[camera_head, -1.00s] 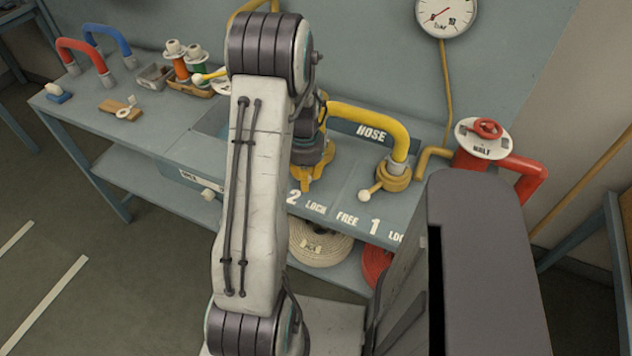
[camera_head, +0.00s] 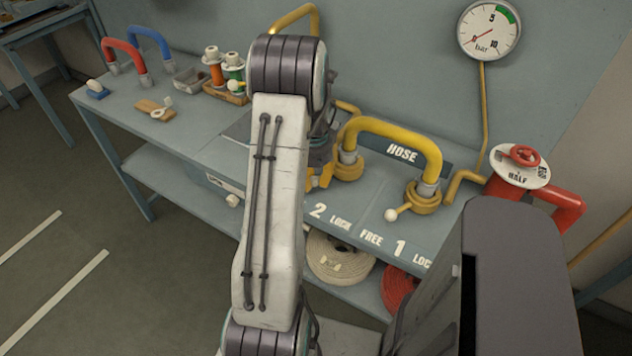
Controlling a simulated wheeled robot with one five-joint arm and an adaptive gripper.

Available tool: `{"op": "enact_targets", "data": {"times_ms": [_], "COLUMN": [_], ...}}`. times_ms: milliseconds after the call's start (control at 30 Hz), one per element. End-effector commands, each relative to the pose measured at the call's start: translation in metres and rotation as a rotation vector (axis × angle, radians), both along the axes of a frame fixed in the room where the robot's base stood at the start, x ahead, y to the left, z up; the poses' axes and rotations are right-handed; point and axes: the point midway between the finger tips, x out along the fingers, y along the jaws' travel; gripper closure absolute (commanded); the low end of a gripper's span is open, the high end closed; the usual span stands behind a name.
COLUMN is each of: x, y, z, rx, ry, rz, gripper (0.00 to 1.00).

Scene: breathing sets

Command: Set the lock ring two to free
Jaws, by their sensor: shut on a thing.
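Lock ring two (camera_head: 349,168) is a yellow collar at the left foot of the yellow hose arch (camera_head: 395,128) on the bench. My gripper (camera_head: 320,179) has yellow fingers and is at the left front side of this ring, partly behind my arm. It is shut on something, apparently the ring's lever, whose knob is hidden. The label "2" (camera_head: 317,210) has LOCK (camera_head: 340,223) to its right; the area to its left is hidden by my arm. Lock ring one (camera_head: 423,198) is at the arch's right foot, its white-knobbed lever (camera_head: 400,212) pointing left and forward, toward FREE (camera_head: 371,238).
A gauge (camera_head: 488,31) hangs on the wall, its needle low. A red handwheel valve (camera_head: 524,156) stands at the right. Red (camera_head: 127,45) and blue (camera_head: 152,34) hoses and orange and green spools stand at the left. Rolled hoses lie on the shelf below.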

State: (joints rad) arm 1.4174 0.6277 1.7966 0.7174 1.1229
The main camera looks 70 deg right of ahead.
Motion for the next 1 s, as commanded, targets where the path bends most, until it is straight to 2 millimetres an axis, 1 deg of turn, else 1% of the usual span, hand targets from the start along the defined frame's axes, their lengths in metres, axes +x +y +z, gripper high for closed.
{"op": "enact_targets", "data": {"times_ms": [433,467,500,700,733,1000], "x": [0.0007,0.0007,0.0007,0.0007,0.0007,0.0007], "y": [0.0001,0.0001,0.0001,-0.0003,-0.0003,-0.0006], "z": [-0.0013,-0.0013,-0.0012,-0.0006,-0.0005,0.0012], "rx": [0.002,0.002,0.002,0.001,0.001,-0.001], "ry": [0.0,0.0,0.0,0.001,0.001,-0.001], "rz": [-0.007,-0.007,-0.007,-0.007,-0.007,-0.007], "gripper": [1.0,0.7,0.67,0.49,0.47,0.47]}}
